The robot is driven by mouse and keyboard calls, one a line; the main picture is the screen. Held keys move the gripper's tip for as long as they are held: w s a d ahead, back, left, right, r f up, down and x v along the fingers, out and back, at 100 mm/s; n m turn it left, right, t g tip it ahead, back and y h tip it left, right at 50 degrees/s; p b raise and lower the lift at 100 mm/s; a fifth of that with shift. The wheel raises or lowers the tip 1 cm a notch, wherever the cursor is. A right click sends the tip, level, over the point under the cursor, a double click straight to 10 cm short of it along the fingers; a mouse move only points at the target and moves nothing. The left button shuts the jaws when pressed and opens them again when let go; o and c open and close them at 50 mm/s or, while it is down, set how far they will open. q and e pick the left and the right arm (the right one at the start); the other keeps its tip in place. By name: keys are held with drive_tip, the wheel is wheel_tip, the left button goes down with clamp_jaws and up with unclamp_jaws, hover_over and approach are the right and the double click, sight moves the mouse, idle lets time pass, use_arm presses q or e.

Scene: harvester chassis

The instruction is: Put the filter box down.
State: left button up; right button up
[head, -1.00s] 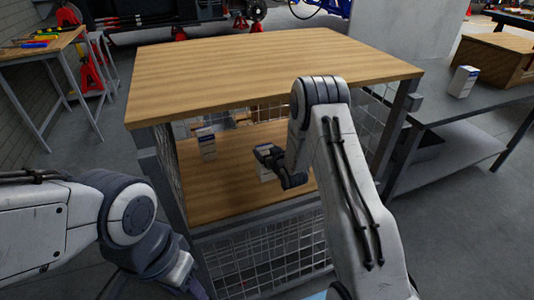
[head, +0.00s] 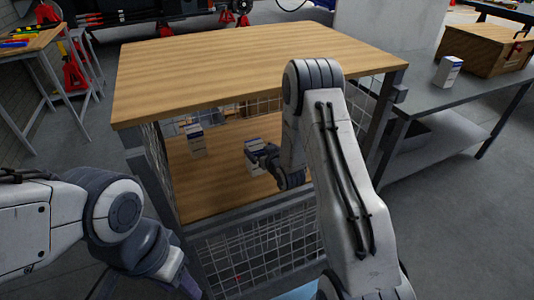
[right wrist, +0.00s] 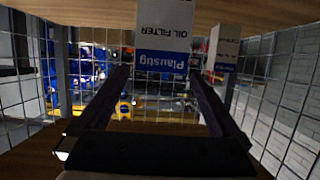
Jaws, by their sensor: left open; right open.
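A white and blue filter box (head: 254,155) stands on the wooden shelf inside the mesh cage. In the right wrist view it shows upside down as an "OIL FILTER" box (right wrist: 163,38), just by the fingertips. My right gripper (right wrist: 158,78) is open, its two fingers apart. In the head view my right gripper (head: 268,157) is at the right side of the box and hides part of it. I cannot tell whether a finger touches the box.
A second similar box (head: 195,141) stands further left on the shelf; a box (right wrist: 223,50) shows behind in the right wrist view. The cage has a wooden top (head: 250,65) above and mesh sides (head: 250,250). A third box (head: 448,70) stands on the right-hand bench (head: 430,100).

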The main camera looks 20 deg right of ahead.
drive_tip(key=v, duration=0.8)
drive_tip(key=s+a+r+n+g+y, duration=0.1)
drive_tip(key=s+a+r+n+g, duration=0.15)
drive_tip(key=s+a, duration=0.4)
drive_tip(key=s+a+r+n+g+y, duration=0.1)
drive_tip(key=s+a+r+g, duration=0.25)
drive_tip(key=a, duration=0.65)
drive_tip(key=s+a+r+n+g, duration=0.1)
drive_tip(key=s+r+g, duration=0.1)
drive_tip(key=s, duration=0.6)
drive_tip(key=s+a+r+n+g+h, duration=0.1)
drive_tip(key=s+r+g, duration=0.1)
drive_tip(key=s, duration=0.6)
drive_tip(key=s+a+r+n+g, duration=0.1)
drive_tip(key=s+g, duration=0.3)
drive_tip(key=s, duration=0.4)
drive_tip(key=shift+s+a+r+p, duration=0.3)
drive_tip(key=shift+a+r+p, duration=0.05)
drive_tip(key=shift+r, duration=0.4)
drive_tip(key=shift+n, duration=0.25)
wheel_tip(320, 180, up, 24)
drive_tip(key=p, duration=2.4)
